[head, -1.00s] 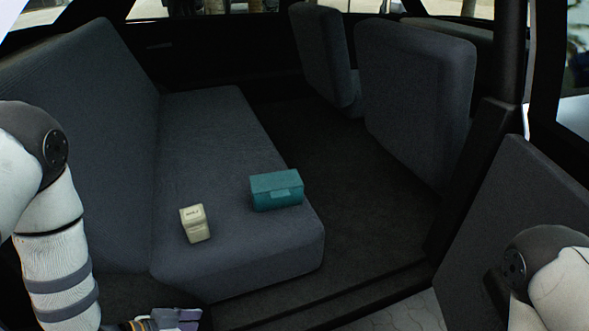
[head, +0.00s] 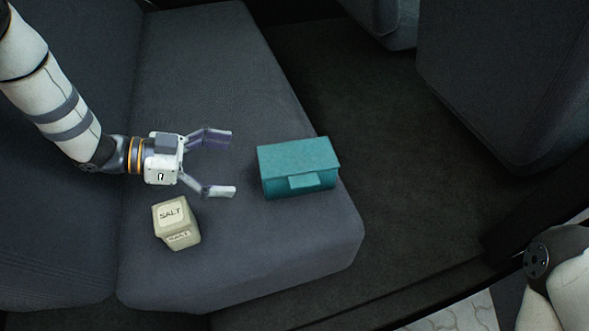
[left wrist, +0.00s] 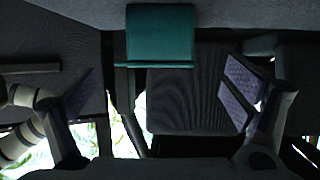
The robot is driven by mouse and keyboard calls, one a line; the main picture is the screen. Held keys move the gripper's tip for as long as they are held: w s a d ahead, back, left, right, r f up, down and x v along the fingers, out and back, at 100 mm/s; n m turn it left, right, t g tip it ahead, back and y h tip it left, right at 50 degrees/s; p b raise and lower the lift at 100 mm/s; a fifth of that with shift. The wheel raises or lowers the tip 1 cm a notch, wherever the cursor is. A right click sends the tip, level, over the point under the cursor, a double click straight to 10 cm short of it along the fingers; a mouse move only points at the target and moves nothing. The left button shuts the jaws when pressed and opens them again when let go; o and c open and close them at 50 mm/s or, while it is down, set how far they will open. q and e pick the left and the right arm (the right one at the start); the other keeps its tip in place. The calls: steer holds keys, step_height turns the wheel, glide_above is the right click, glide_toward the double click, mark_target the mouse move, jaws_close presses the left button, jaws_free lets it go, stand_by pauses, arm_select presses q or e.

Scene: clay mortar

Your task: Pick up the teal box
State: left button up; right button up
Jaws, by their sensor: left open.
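The teal box (head: 298,167) sits on the grey rear seat near its front edge, with its latch side facing the camera. My left gripper (head: 234,163) is open and empty, just to the left of the box, with its fingers pointing toward it. A gap shows between the fingertips and the box. In the left wrist view the teal box (left wrist: 160,36) appears at the top middle, ahead of and between the two spread fingers (left wrist: 158,98). My right gripper is out of view; only part of my right arm shows at the lower right.
A cream salt box (head: 177,222) stands on the seat cushion (head: 250,255), just below my left gripper. The seat backrest (head: 60,220) rises at the left. A front seat (head: 500,85) stands at the upper right, with dark floor (head: 410,185) between.

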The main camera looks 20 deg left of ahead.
mark_target(282, 171)
arm_select(q)
steer(key=b+x, duration=0.1)
steer(key=x, duration=1)
steer(key=shift+w+d+f+b, duration=0.2)
steer(key=shift+d+f+b, duration=0.05)
steer(key=shift+f+b, duration=0.1)
steer(key=c, duration=1.4)
